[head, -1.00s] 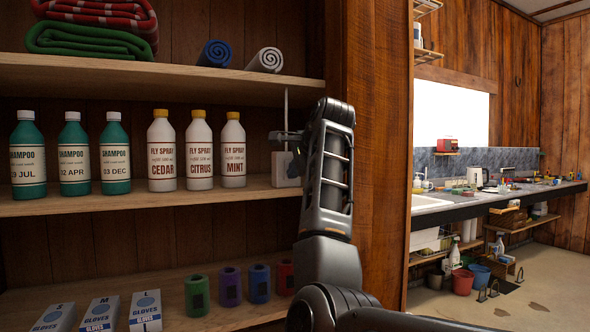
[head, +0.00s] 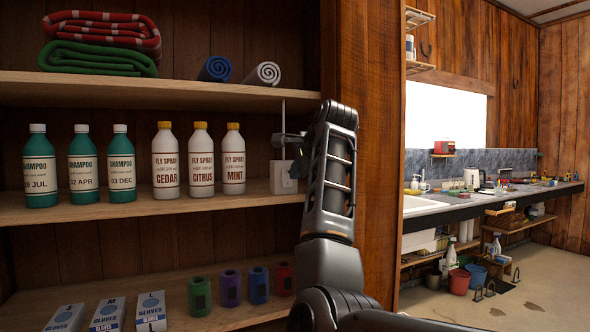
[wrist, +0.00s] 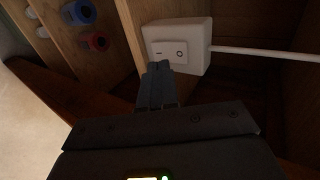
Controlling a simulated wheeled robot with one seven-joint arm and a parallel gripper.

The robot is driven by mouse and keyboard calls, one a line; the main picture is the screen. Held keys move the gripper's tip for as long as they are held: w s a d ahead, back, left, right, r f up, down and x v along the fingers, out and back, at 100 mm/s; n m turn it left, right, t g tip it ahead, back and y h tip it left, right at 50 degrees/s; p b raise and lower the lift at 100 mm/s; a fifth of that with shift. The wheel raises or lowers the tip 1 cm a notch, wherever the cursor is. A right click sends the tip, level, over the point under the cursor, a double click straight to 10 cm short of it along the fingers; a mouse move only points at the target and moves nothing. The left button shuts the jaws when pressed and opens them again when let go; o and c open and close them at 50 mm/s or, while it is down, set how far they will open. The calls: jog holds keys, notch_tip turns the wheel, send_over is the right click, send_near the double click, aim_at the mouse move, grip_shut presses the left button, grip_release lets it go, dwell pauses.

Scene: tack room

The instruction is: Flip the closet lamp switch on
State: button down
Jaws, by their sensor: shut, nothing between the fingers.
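The lamp switch is a white box (head: 283,178) on the closet's inner right side, at the end of the middle shelf, with a cord going up. In the wrist view the switch (wrist: 197,62) has a rocker (wrist: 171,52) with a line mark at left and a circle mark at right. My gripper (wrist: 158,67) is shut and empty, its tips at the rocker's lower edge by the line end; I cannot tell whether they touch. In the head view my gripper (head: 280,139) is partly hidden by my arm. Which way the rocker is tilted is unclear.
Fly spray bottles (head: 200,163) and shampoo bottles (head: 122,166) stand on the middle shelf (head: 150,207) left of the switch. A wooden panel (head: 364,60) borders the closet at right.

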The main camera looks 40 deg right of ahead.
jog(key=b+v, duration=0.2)
jog(key=v, duration=0.8)
jog(key=shift+r, duration=0.25)
jog(key=shift+s, duration=0.1)
jog(key=shift+t, duration=0.7)
jog(key=f+p, duration=0.1)
jog(key=s+f, duration=0.1)
jog(key=f, duration=0.1)
jog(key=f+p, duration=0.1)
jog(key=shift+s+a+f+p, duration=0.15)
jog(key=shift+s+f+p, duration=0.1)
jog(key=shift+f+p, duration=0.1)
